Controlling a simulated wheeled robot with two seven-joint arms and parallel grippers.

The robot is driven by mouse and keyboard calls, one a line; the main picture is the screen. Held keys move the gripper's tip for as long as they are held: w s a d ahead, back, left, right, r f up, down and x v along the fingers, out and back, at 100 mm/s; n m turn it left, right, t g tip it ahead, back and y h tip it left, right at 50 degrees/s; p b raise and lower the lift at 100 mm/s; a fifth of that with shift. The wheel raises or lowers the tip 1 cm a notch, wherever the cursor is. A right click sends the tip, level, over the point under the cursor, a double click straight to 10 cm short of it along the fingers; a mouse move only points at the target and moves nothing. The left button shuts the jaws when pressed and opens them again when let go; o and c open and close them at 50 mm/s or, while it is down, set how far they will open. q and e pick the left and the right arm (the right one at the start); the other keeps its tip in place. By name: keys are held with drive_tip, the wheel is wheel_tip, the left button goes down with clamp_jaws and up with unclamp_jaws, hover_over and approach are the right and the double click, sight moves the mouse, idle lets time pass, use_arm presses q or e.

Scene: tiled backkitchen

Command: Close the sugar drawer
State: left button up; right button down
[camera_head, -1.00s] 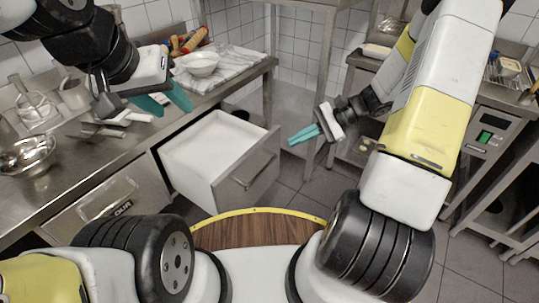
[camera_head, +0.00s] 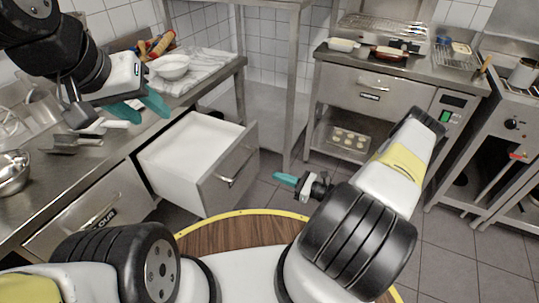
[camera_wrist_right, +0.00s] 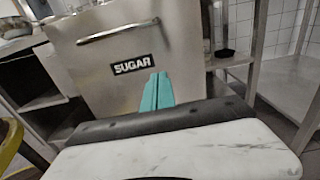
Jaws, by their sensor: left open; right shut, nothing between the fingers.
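The sugar drawer (camera_head: 215,185) is pulled out from under the left counter, with its white inside empty and its steel front facing right. In the right wrist view its front (camera_wrist_right: 185,75) carries a bar handle (camera_wrist_right: 118,32) and a black SUGAR label (camera_wrist_right: 133,64). My right gripper (camera_head: 276,178) is shut and empty, to the right of the drawer front in the head view. Its teal fingers (camera_wrist_right: 157,88) point toward the front in the wrist view; I cannot tell whether they touch it. My left gripper (camera_head: 143,107) is open and empty above the counter.
A closed drawer (camera_head: 92,216) sits left of the open one. The counter holds a white bowl (camera_head: 171,67), a metal bowl (camera_head: 12,172) and scoops (camera_head: 72,143). A steel table leg (camera_head: 291,110) stands behind my right gripper. An oven unit (camera_head: 370,98) is at the back right.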

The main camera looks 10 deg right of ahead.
drive_tip(key=x, duration=1.1)
drive_tip(key=shift+w+a, duration=0.15)
drive_tip(key=shift+a, duration=0.1)
